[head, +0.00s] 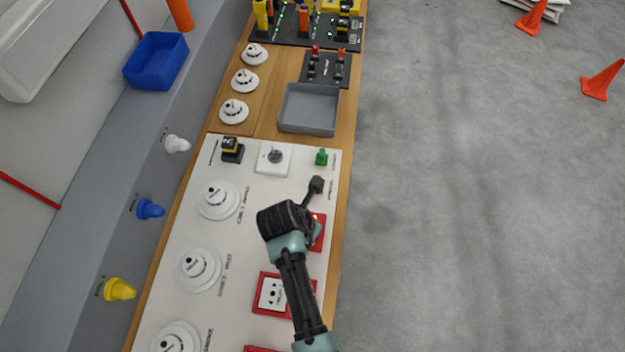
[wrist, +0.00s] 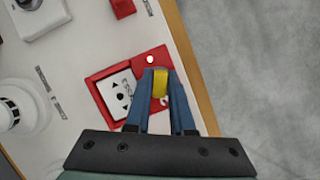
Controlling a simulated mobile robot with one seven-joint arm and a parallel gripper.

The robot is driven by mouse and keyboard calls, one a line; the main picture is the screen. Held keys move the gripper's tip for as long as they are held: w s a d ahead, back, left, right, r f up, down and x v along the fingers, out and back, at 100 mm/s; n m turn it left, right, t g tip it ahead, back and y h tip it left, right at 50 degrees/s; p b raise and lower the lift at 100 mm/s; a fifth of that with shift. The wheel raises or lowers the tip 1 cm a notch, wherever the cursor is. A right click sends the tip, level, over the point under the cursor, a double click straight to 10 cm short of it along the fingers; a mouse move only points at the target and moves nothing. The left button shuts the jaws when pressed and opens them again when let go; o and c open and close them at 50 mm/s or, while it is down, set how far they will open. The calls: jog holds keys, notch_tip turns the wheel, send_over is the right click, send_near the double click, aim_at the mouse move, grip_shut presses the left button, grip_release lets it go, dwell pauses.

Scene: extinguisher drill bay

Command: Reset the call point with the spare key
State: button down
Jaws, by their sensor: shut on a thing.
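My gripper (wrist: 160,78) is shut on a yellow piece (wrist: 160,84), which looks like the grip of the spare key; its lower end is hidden. In the wrist view it is over the right part of a red call point (wrist: 92,79) with a white plate (wrist: 118,96) bearing black arrows and a dot. A small lit lamp (wrist: 150,59) shows on the call point's red face just beyond the fingertips. In the head view my arm covers most of this call point (head: 319,240). I cannot tell whether the key touches it.
Another red-framed call point (head: 262,293) lies nearer on the white panel (head: 222,260). White round detectors (head: 218,199) line the panel's left side. A grey tray (head: 309,109) stands beyond the panel.

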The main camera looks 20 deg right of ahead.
jog(key=shift+m+g+h, duration=0.3)
jog(key=shift+m+g, duration=0.1)
jog(key=shift+m, duration=0.7)
jog(key=shift+m+g, duration=0.4)
jog(key=shift+m, duration=0.6)
